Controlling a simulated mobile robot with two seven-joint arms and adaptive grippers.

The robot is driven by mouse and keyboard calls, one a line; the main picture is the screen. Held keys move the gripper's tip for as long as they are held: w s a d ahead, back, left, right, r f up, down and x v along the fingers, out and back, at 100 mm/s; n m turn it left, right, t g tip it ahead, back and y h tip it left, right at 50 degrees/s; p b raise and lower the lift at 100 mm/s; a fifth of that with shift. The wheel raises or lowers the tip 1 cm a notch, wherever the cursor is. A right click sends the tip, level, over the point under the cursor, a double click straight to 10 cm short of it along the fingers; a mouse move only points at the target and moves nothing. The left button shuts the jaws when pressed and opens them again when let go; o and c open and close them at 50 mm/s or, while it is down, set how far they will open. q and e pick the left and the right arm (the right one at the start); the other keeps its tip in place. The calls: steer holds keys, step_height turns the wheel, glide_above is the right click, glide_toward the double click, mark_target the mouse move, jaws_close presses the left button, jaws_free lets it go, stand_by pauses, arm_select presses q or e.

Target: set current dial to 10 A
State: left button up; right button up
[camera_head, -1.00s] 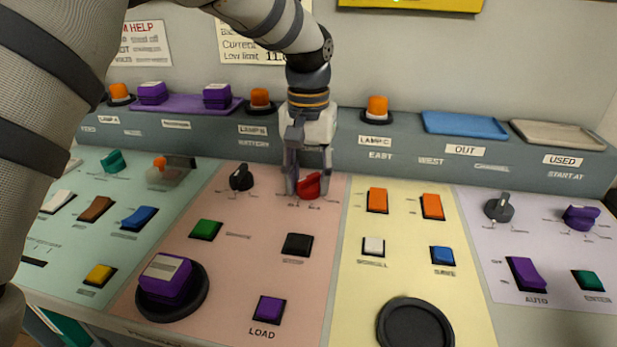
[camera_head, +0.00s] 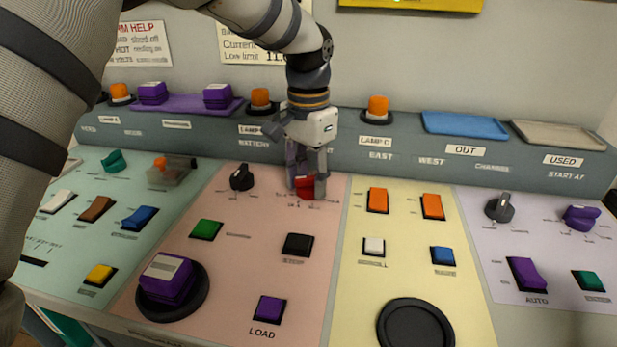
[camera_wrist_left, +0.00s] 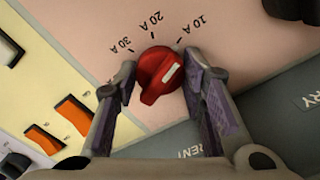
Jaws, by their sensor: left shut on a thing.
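The red current dial (camera_head: 305,188) sits at the top of the pink panel. It also shows in the left wrist view (camera_wrist_left: 158,76), with marks 30 A, 20 A and 10 A around it. Its white line points up and right there, toward the 10 A side; I cannot tell if it lines up exactly with the 10 A mark. My left gripper (camera_head: 307,187) is shut on the dial from above, with one finger (camera_wrist_left: 118,95) on each side. The fingers partly cover the dial in the head view. My right gripper is not in view.
A black dial (camera_head: 241,177) is just left of the red one. Green (camera_head: 206,229) and black (camera_head: 298,244) buttons lie in front. Orange rocker switches (camera_head: 377,200) stand to the right on the yellow panel. The raised grey ledge (camera_head: 345,150) runs close behind the gripper.

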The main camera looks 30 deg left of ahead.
mark_target(308, 177)
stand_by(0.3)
arm_select(q)
steer(key=o, duration=1.2)
steer(key=shift+c, duration=0.2)
step_height(308, 177, up, 12)
steer(key=shift+f, duration=0.1)
